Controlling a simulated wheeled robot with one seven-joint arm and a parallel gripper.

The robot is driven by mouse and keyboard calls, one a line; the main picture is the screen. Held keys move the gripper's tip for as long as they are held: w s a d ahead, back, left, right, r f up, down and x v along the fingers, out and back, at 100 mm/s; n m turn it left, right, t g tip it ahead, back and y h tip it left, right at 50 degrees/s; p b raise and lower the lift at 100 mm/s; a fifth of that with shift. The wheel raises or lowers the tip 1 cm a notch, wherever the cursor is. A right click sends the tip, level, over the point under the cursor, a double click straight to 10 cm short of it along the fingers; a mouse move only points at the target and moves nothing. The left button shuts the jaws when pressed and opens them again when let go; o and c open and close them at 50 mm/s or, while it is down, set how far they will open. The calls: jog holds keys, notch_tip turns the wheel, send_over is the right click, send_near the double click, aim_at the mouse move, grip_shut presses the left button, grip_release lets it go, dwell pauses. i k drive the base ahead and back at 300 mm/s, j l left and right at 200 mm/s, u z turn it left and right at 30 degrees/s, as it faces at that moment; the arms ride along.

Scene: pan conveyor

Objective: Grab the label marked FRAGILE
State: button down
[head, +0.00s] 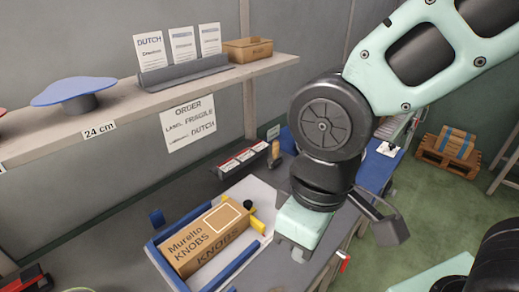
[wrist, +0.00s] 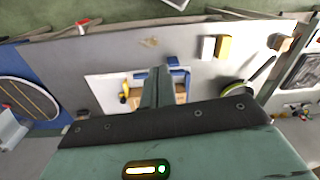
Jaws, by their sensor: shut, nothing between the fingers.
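No loose label with readable FRAGILE print shows. A dark rack (head: 240,160) on the bench holds several red-and-white labels, too small to read.
An order sheet (head: 189,124) on the wall reads label FRAGILE and DUTCH. A pallet (head: 449,152) stands on the green floor.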

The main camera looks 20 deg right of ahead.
aim_at(261, 145)
jog(key=l+u, duration=0.15)
jog(key=u, duration=0.45)
jog(key=i+l+u, duration=0.1)
jog(key=l+u, duration=0.25)
jog(key=l, duration=0.35)
jog(key=l+u, duration=0.35)
jog(key=l, duration=0.3)
jog(key=k+l, duration=0.1)
jog(key=l, duration=0.65)
jog(key=l+u, duration=0.1)
jog(key=l, duration=0.7)
jog(key=k, duration=0.05)
